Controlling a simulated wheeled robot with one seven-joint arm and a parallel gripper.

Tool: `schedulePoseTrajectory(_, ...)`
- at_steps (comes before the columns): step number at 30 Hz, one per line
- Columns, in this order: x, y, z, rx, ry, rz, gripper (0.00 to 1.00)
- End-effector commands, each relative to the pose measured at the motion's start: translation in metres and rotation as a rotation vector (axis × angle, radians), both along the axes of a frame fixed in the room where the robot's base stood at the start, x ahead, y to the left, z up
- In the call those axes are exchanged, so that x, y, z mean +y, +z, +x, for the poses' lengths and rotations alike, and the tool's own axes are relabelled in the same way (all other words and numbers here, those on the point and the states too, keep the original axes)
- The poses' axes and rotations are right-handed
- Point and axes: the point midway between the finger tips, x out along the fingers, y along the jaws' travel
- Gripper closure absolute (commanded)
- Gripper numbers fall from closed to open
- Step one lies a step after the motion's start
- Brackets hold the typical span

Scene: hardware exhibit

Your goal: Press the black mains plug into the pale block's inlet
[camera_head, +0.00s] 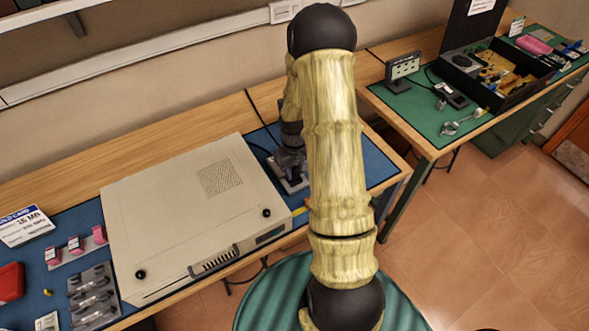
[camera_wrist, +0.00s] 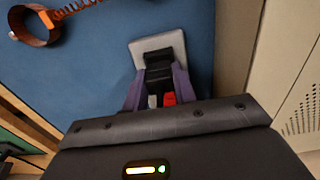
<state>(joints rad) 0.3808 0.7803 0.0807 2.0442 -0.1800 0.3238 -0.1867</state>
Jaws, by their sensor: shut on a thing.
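The pale block (camera_wrist: 155,42) lies on the blue mat in the wrist view, at the far end of my gripper (camera_wrist: 157,80). My gripper's purple fingers are shut on the black mains plug (camera_wrist: 158,68). The plug's far end overlaps the block; I cannot tell how far it is in the inlet, which is hidden. In the head view my gripper (camera_head: 291,160) points down over the pale block (camera_head: 289,183), partly hidden by my arm.
A large beige case (camera_head: 185,215) stands close left of the block in the head view. A brown ring with an orange coiled cord (camera_wrist: 35,28) lies on the mat. A green-matted bench (camera_head: 425,125) with a black toolbox stands to the right.

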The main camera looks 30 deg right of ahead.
Motion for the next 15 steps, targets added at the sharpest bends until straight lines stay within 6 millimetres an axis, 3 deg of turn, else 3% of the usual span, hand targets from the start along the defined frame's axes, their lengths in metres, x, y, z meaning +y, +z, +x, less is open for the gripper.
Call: schedulePoseTrajectory(15, 0.0005, -0.0068, 0.0002, 0.0, 0.001, 0.0, 0.86)
